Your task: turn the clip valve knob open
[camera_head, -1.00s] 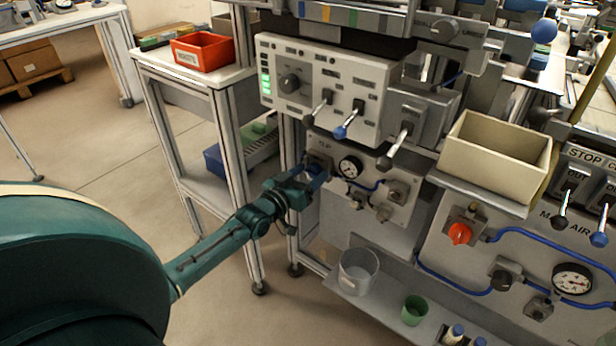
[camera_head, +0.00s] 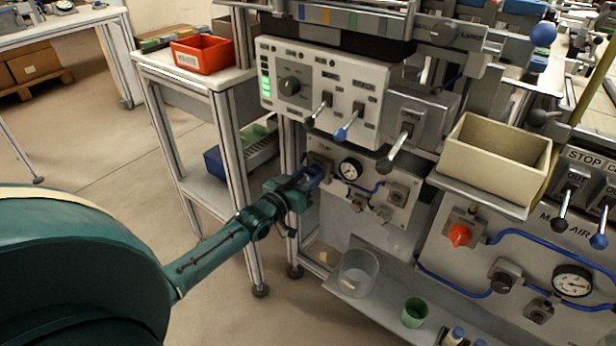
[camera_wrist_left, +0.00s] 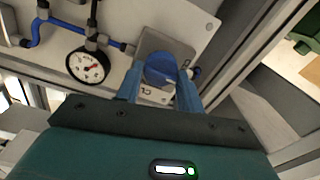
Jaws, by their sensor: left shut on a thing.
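The clip valve knob (camera_wrist_left: 161,69) is blue and sits on a small grey plate on the clip panel. In the left wrist view it lies between the two blue fingers of my left gripper (camera_wrist_left: 160,84), which are shut on it. In the head view my left gripper (camera_head: 312,177) reaches the upper left of the clip panel (camera_head: 372,207) and mostly hides the knob. A round white gauge (camera_head: 350,169) is right of the gripper and also shows in the left wrist view (camera_wrist_left: 88,66). My right gripper is not in view.
A control box (camera_head: 322,93) with levers hangs just above the clip panel. A beige bin (camera_head: 493,165) juts out at the right. Below is a shelf with a clear cup (camera_head: 358,273) and a green cup (camera_head: 414,312). A frame post stands just left of the panel.

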